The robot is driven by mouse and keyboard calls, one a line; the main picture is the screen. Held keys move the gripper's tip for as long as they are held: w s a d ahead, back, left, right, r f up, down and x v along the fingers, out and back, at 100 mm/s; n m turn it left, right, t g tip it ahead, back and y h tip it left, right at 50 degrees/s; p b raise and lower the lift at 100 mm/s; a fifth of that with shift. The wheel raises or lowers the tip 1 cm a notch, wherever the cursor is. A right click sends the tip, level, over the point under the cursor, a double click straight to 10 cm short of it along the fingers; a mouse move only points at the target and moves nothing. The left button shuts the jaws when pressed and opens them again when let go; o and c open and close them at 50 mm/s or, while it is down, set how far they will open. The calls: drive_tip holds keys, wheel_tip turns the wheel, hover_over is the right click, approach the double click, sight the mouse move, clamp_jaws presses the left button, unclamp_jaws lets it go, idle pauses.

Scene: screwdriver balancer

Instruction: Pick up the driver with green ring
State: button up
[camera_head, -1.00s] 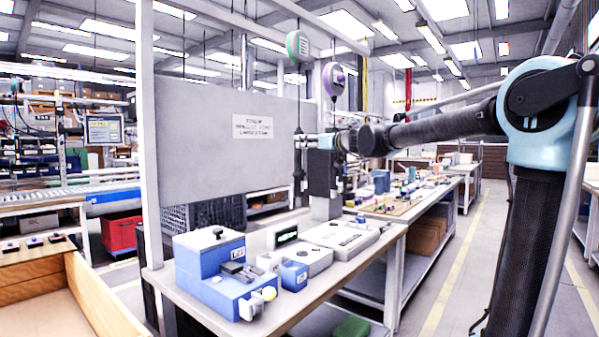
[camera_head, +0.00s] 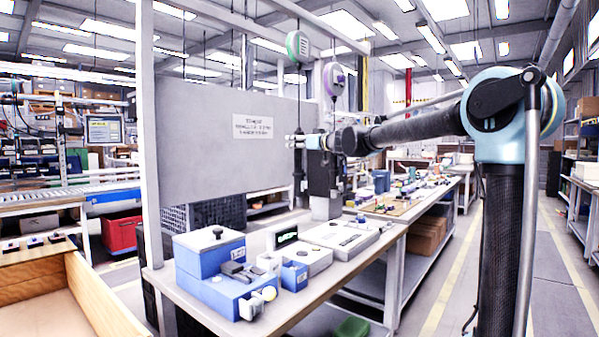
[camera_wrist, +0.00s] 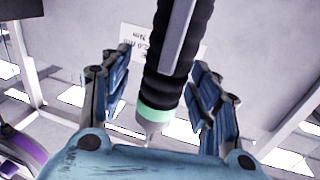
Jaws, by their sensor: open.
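The driver with the green ring shows large in the wrist view, with a black ribbed body (camera_wrist: 180,65), a pale green ring (camera_wrist: 155,115) and a metal tip below it. It stands slightly tilted between the two blue-padded fingers of my gripper (camera_wrist: 162,62). In the head view, my gripper (camera_head: 290,141) is at the hanging dark driver (camera_head: 299,172), under the green-faced balancer (camera_head: 298,45).
A purple-faced balancer (camera_head: 335,78) hangs to the right, close to my wrist. A grey panel (camera_head: 215,140) with a sign stands behind. Below, a workbench (camera_head: 270,322) carries blue and grey fixtures. A purple-striped object (camera_wrist: 22,155) shows at the wrist view's lower left.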

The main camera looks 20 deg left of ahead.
drive_tip(key=shift+c, duration=0.2)
clamp_jaws()
drive_tip(key=shift+r, duration=0.15)
